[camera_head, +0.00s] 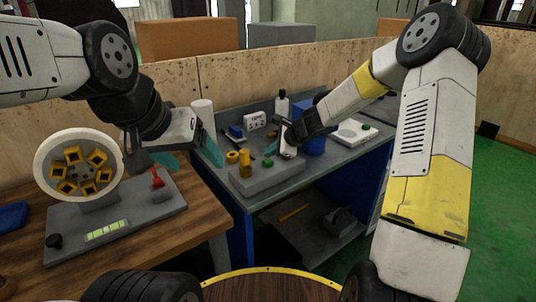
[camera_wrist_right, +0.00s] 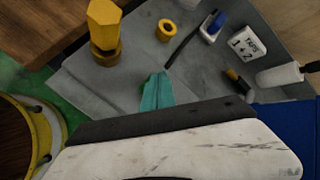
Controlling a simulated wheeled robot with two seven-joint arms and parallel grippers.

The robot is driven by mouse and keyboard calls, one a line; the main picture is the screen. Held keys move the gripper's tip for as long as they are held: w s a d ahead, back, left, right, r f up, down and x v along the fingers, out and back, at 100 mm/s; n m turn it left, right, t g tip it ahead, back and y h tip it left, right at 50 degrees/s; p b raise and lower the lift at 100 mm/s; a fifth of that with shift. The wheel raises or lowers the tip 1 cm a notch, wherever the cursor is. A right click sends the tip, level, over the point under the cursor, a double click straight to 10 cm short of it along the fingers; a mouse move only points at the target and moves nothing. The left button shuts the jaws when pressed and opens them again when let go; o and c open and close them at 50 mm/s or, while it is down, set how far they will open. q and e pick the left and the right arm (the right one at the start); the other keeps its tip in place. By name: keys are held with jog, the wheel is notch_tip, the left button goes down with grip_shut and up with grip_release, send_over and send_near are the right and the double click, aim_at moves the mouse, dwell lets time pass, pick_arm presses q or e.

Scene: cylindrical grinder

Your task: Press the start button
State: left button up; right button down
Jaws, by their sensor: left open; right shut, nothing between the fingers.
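I cannot tell for sure which part is the start button. The machine with the round white disc (camera_head: 78,168) stands on the wooden table at left; its grey base carries a lit green panel (camera_head: 107,231), a black knob (camera_head: 54,241) and a red lever (camera_head: 157,178). A small green part (camera_head: 366,127) sits on a white box at the right of the grey bench. My left gripper (camera_head: 188,157) is open and empty, to the right of the disc. My right gripper (camera_head: 271,149) is shut and empty above the grey bench; its teal fingertips show in the wrist view (camera_wrist_right: 157,92).
A blue object (camera_head: 13,216) lies on the wooden table's left. A round yellow-rimmed top (camera_head: 270,290) is at the bottom.

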aim_at(270, 161)
jog(key=shift+f, duration=0.25)
jog(key=shift+f, duration=0.6)
dwell(0.7)
jog(key=shift+r, duration=1)
jog(key=shift+r, duration=2.5)
